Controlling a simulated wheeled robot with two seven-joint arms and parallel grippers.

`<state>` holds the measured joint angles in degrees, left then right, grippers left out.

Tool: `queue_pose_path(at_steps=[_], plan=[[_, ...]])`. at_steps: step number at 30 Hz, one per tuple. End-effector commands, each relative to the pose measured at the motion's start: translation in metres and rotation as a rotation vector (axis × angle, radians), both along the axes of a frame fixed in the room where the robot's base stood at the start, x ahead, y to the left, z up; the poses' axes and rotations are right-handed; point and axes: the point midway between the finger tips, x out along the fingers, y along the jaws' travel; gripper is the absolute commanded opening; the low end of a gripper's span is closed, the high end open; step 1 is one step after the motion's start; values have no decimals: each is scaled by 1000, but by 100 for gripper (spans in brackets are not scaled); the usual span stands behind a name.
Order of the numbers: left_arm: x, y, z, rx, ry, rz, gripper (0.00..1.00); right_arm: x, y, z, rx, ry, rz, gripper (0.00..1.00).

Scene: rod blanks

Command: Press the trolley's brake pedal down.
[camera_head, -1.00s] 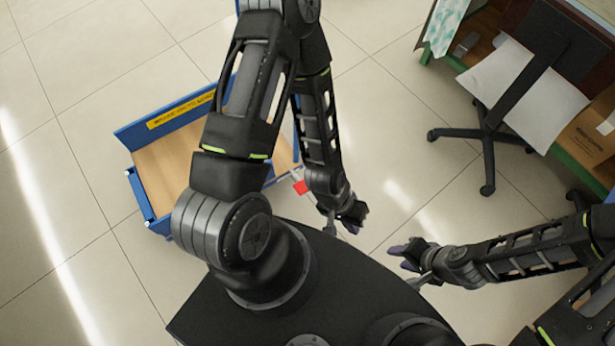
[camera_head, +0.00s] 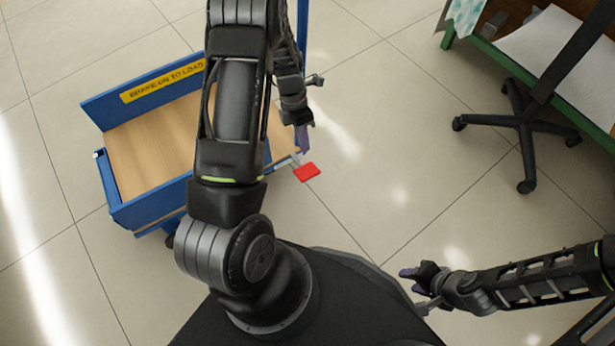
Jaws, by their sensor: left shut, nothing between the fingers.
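The blue trolley (camera_head: 152,215) has a wooden deck and a yellow label reading "BRAKE ON TO LOAD". Its red brake pedal (camera_head: 306,172) sticks out on a metal lever from the right side of the trolley, low over the floor. My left gripper (camera_head: 304,141) is shut and empty. It points down and appears just behind the pedal in the picture, with a small gap; its height over the pedal is hard to judge. My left arm hides part of the deck. My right gripper (camera_head: 409,273) is away from the trolley, over open floor at lower right; its jaw opening is unclear.
An office chair's black base (camera_head: 525,125) stands at upper right, beside a green-edged table (camera_head: 480,48) with papers on it. The tiled floor between the pedal and the chair is clear.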

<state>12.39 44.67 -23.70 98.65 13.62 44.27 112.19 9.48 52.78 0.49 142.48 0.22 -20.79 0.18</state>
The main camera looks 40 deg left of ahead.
Motion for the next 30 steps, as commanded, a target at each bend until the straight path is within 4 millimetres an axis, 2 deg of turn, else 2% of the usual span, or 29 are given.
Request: queue_pose_path(at_steps=[1,11,17,23,30], plan=[[2,5,-4,3,10,40,0,1,0,-8,0,-2,-1,36],[2,8,1,4,25,78,0,1,0,-6,0,-2,-1,36],[1,6,-6,2,26,76,0,1,-1,-9,-1,-2,-2,36],[-2,-1,-30,2,28,76,0,3,-3,-20,-4,-5,-7,36],[-8,-13,-70,1,27,75,0,6,-3,-37,-6,-13,-12,36]])
